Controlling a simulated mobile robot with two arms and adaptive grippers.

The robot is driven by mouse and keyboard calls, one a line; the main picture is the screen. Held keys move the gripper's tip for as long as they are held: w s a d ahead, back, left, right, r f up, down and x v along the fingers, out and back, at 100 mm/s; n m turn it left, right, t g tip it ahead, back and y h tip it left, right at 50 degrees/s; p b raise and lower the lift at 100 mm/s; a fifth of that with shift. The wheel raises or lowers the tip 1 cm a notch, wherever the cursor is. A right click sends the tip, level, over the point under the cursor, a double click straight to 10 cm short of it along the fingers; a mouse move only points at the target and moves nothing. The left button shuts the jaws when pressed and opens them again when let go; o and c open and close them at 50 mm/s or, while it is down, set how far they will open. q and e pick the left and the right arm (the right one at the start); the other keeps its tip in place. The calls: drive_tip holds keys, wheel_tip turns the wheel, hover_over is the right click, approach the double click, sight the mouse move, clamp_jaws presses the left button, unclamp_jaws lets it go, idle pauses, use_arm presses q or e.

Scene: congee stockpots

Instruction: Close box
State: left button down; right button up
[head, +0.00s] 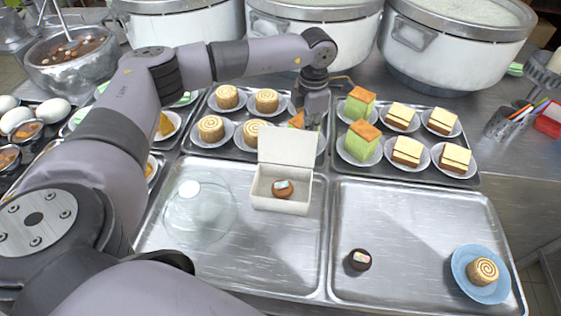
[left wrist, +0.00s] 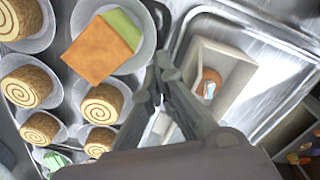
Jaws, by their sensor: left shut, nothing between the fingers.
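A small white box (head: 280,205) stands on the left front tray. Its lid (head: 287,147) is up, rising from the back edge. A brown round pastry (head: 282,188) with a pale label sits inside. The box also shows in the left wrist view (left wrist: 238,68), with the pastry (left wrist: 210,84) in it. My left gripper (head: 309,122) is shut and empty, just behind the raised lid at its right. It also shows in the left wrist view (left wrist: 160,72), beside the box. I cannot tell whether it touches the lid. My right gripper is not in view.
A clear glass dome (head: 200,212) sits left of the box. Plated rolls (head: 211,128) and layered cakes (head: 408,150) fill the trays behind. A dark small cake (head: 359,259) and a blue plate (head: 465,270) with a roll are on the right front tray. Large pots (head: 450,55) line the back.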

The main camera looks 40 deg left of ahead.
use_arm(q)
drive_tip(key=shift+s, duration=0.15)
drive_tip(key=shift+s+d+p, duration=0.2)
drive_tip(key=shift+s+d, duration=0.2)
drive_tip(key=shift+s, duration=0.45)
drive_tip(key=shift+s+d+p, duration=0.15)
drive_tip(key=shift+s+d, duration=0.3)
drive_tip(key=shift+s, duration=0.35)
drive_tip(key=shift+s+d+p, duration=0.2)
drive_tip(key=shift+s+d, duration=0.2)
drive_tip(key=shift+s, duration=0.45)
drive_tip(key=shift+w, duration=0.1)
drive_tip(key=shift+w+a+f+b, duration=0.1)
drive_tip(key=shift+w+a+b, duration=0.3)
drive_tip(key=shift+w, duration=0.35)
drive_tip(key=shift+w+a+b, duration=0.2)
drive_tip(key=shift+w+a, duration=0.05)
drive_tip(key=shift+w, duration=0.3)
drive_tip(key=shift+w+a+b, duration=0.2)
drive_tip(key=shift+w, duration=0.3)
drive_tip(key=shift+r, duration=0.2)
wheel_tip(320, 180, up, 8)
drive_tip(key=p, duration=0.5)
hover_over(306, 144)
drive_tip(key=w, duration=0.2)
drive_tip(key=shift+s+a+f, duration=0.1)
drive_tip(key=shift+a, duration=0.25)
